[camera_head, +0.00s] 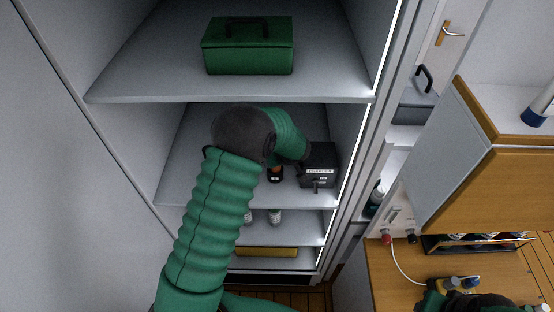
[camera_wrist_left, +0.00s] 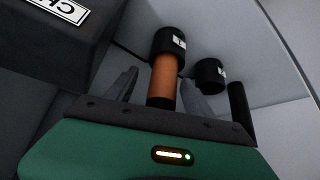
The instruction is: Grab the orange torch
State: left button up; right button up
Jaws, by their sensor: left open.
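The orange torch (camera_wrist_left: 163,80), with a black head carrying a small white label, shows in the left wrist view. It stands between the two fingers of my left gripper (camera_wrist_left: 160,78), which is open. I cannot tell whether either finger touches it. In the head view the torch (camera_head: 275,174) is partly hidden behind my left arm, on the cabinet's middle shelf. The left fingers are hidden there by the arm. A dark green part of my right arm shows at the lower right of the head view; its fingers cannot be made out.
A black box (camera_head: 319,166) with a white label stands right of the torch, close to my left gripper. A second black-headed item (camera_wrist_left: 210,76) stands beside the torch. A green toolbox (camera_head: 248,47) is on the shelf above. Cabinet walls bound both sides.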

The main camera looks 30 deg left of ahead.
pick_arm(q)
jog(key=shift+f, duration=0.1)
jog(key=shift+w+a+f, duration=0.1)
jog(key=shift+a+f, duration=0.1)
jog(key=shift+a, duration=0.4)
jog(key=c, duration=0.4)
jog(key=shift+a+f, duration=0.15)
jog(key=shift+a, duration=0.3)
jog(key=c, duration=0.5)
jog(key=shift+c, duration=1)
jog(key=shift+d, duration=0.2)
jog(key=shift+c, duration=1.1)
jog(key=shift+d, duration=0.4)
grip_shut()
pick_arm(e)
jog(key=shift+w+a, duration=0.15)
jog(key=shift+a, duration=0.2)
